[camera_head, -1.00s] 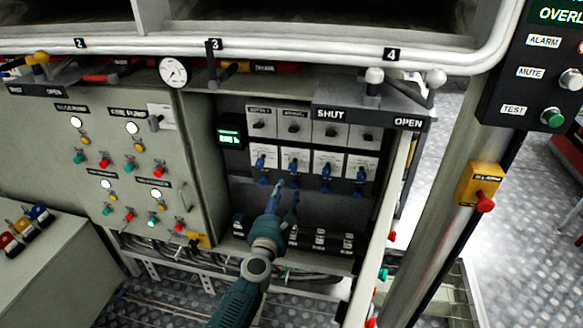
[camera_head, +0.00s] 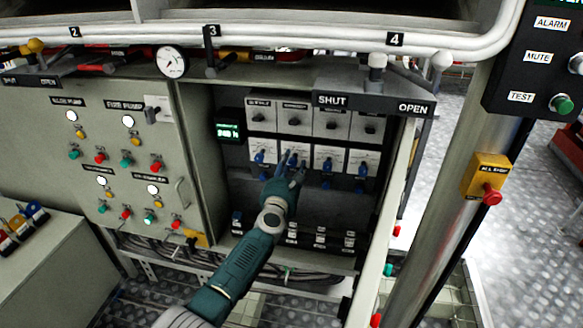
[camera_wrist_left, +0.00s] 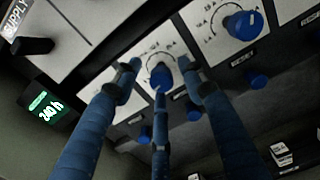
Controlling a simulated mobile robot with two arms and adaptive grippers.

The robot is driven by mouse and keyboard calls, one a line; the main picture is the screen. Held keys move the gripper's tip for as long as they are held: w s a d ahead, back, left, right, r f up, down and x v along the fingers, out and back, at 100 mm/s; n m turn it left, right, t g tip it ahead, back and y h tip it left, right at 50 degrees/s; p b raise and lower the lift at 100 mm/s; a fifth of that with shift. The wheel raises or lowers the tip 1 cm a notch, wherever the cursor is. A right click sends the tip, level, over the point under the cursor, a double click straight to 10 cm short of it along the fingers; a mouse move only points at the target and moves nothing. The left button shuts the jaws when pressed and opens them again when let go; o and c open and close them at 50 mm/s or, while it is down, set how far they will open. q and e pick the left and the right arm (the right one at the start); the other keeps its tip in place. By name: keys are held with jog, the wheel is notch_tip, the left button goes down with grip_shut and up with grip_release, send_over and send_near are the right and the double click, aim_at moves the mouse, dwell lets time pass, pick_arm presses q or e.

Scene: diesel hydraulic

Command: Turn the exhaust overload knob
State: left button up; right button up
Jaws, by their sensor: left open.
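A row of blue rotary knobs on white dial plates sits in the recessed dark panel. Their labels are too small to read, so I cannot tell which is the exhaust overload knob. My left gripper (camera_head: 292,164) reaches the second plate from the left, over its blue knob (camera_head: 292,157). In the left wrist view, the left gripper's three fingers (camera_wrist_left: 159,80) are open around a blue knob (camera_wrist_left: 162,75). The fingertips are close to it; contact cannot be told. Another blue knob (camera_wrist_left: 243,24) is on the plate to the right. My right gripper is not in view.
Black switches line the row above. A green display (camera_head: 228,130) is left of the plates, also in the left wrist view (camera_wrist_left: 45,107). Smaller blue knobs (camera_wrist_left: 258,80) sit below the plates. The SHUT/OPEN bar (camera_head: 370,104) overhangs the panel at right.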

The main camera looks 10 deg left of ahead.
pick_arm(q)
jog(key=shift+c, duration=0.2)
grip_shut()
jog(key=shift+r, duration=0.15)
jog(key=m, duration=0.3)
jog(key=shift+d, duration=0.1)
jog(key=m, duration=0.4)
jog(key=shift+w+r+m, duration=0.1)
jog(key=shift+m, duration=0.2)
jog(key=m, duration=0.4)
jog(key=shift+d+m, duration=0.1)
jog(key=shift+m, duration=0.2)
jog(key=shift+d+m, duration=0.1)
jog(key=shift+m, duration=1.7)
jog(key=shift+f, duration=0.2)
